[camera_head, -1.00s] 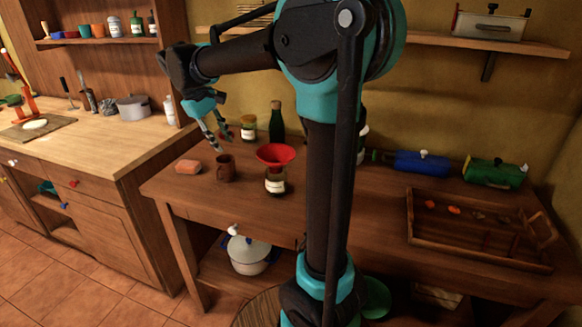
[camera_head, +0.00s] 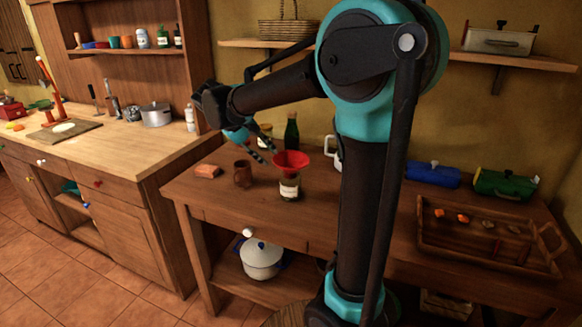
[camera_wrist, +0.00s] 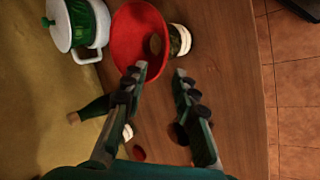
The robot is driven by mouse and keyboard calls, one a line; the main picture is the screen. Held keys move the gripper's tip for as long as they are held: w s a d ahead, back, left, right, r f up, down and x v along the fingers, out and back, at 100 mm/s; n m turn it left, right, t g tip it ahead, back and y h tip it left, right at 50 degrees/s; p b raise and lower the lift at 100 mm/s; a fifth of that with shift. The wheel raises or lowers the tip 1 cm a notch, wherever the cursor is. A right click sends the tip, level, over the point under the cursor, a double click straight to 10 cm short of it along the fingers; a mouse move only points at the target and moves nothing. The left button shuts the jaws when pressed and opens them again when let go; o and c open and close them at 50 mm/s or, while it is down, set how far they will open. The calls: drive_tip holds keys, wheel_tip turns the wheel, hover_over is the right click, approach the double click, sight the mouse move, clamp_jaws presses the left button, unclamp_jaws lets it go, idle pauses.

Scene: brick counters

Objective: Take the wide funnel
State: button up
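The wide red funnel (camera_head: 290,159) sits in the mouth of a labelled jar (camera_head: 290,188) on the brown wooden table. In the wrist view the red funnel (camera_wrist: 132,38) lies just beyond my fingertips, with part of the jar (camera_wrist: 180,40) beside it. My gripper (camera_head: 267,152) is open and empty, above and just left of the funnel. The wrist view shows the two fingers of my gripper (camera_wrist: 161,72) spread apart, with nothing between them. The funnel's spout is hidden inside the jar.
A green and white pot (camera_wrist: 80,25) is close to the funnel. A wooden tray (camera_head: 440,257) lies at the right.

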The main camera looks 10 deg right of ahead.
sight(290, 162)
drive_tip(key=shift+x, duration=3.45)
drive_tip(key=shift+s+d+r, duration=0.15)
clamp_jaws()
